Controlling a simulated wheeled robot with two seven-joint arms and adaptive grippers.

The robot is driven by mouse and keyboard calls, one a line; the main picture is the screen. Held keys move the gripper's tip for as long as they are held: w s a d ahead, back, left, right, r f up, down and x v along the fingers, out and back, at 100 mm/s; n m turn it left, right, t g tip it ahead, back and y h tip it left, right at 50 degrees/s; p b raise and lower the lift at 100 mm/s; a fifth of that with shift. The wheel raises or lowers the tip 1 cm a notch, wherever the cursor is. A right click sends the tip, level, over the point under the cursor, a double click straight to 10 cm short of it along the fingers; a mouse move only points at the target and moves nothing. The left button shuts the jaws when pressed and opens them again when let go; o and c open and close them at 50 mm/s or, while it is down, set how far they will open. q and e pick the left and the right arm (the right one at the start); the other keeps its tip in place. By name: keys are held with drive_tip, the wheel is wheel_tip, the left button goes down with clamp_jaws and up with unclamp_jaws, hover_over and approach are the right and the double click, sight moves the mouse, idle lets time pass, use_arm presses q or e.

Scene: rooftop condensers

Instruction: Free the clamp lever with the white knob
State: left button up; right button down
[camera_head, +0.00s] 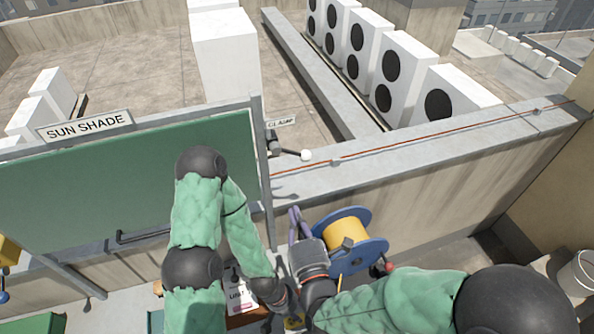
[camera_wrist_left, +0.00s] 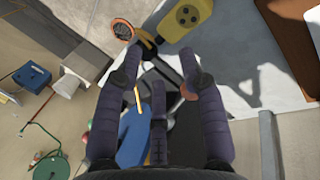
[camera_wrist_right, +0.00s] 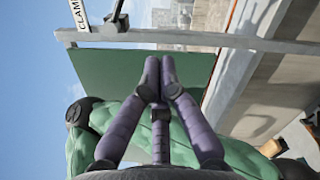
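The clamp lever (camera_head: 287,151) is a dark bar with a round white knob (camera_head: 305,155) at its right end. It sits on the sun shade's right post, below the CLAMP sign (camera_head: 281,122). In the right wrist view a dark clamp part (camera_wrist_right: 116,18) shows at the top beside the sign (camera_wrist_right: 80,14); I cannot make out the white knob there. My right gripper (camera_head: 294,212) is below and apart from the lever, its fingertips together and empty (camera_wrist_right: 159,62). My left gripper (camera_wrist_left: 160,58) is open, low over the cluttered work area, away from the lever.
The green sun shade panel (camera_head: 120,185) fills the left. A blue reel with yellow cord (camera_head: 374,249) stands right of my right gripper. The concrete parapet (camera_head: 420,146) carries a red line. In the left wrist view a yellow tool (camera_wrist_left: 187,20) lies beyond the fingers.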

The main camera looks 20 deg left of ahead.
sight(305, 156)
drive_tip(key=w+a+r+p, duration=0.1)
drive_tip(key=w, duration=0.4)
drive_tip(key=w+a+r+p, duration=0.1)
drive_tip(key=w+p, duration=0.1)
drive_tip(key=w, duration=0.4)
drive_tip(key=shift+a+r, duration=0.25)
drive_tip(key=shift+a, duration=0.15)
drive_tip(key=shift+w, duration=0.1)
drive_tip(key=shift+w, duration=0.1)
